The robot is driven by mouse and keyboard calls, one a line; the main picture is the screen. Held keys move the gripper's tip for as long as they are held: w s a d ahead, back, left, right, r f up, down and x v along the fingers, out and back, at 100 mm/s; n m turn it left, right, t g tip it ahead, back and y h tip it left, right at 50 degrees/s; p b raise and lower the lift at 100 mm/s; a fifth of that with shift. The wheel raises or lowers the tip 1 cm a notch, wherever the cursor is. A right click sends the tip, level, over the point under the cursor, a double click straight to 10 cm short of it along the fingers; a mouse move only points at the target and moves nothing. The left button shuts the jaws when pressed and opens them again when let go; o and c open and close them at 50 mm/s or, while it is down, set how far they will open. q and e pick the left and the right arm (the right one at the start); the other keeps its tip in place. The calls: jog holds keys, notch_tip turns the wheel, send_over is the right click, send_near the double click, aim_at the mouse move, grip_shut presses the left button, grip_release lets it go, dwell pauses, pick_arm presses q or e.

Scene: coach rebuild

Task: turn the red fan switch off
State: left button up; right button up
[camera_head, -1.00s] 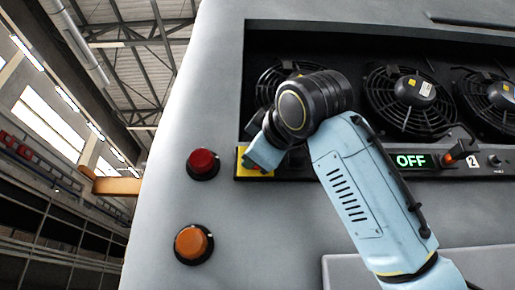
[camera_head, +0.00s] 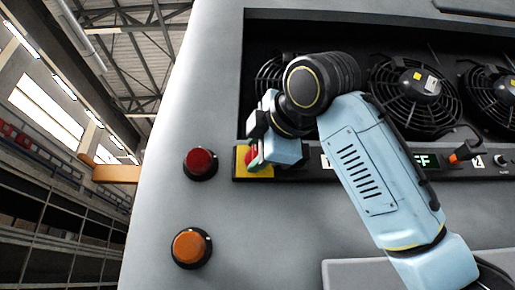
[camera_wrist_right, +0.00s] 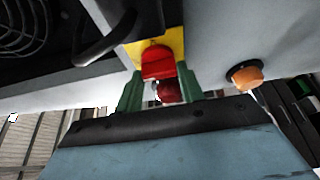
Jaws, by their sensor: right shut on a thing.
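The red fan switch (camera_head: 251,158) is a red handle on a yellow plate (camera_head: 262,171), at the left end of the dark panel under the fans. In the right wrist view the red handle (camera_wrist_right: 157,62) stands out from the yellow plate between the green fingers. My right gripper (camera_head: 257,157) is at the switch, its fingers shut on the red handle; it also shows in the right wrist view (camera_wrist_right: 158,85). My right arm hides part of the panel. A green display (camera_head: 424,161) is partly covered, with "FF" showing. My left gripper is not in view.
A red lamp or button (camera_head: 200,163) and an orange one (camera_head: 190,247) stick out of the grey wall left of and below the switch. Several black fans (camera_head: 412,98) sit in the recess above. An orange-tipped toggle (camera_head: 463,153) is at the right.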

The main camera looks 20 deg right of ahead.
dwell(0.3)
jog(key=o, duration=1)
jog(key=shift+s, duration=0.1)
jog(key=s+d+b, duration=0.1)
jog(key=s+b, duration=0.3)
jog(key=s, duration=0.9)
jog(key=shift+d+b, duration=0.25)
jog(key=shift+b, duration=0.05)
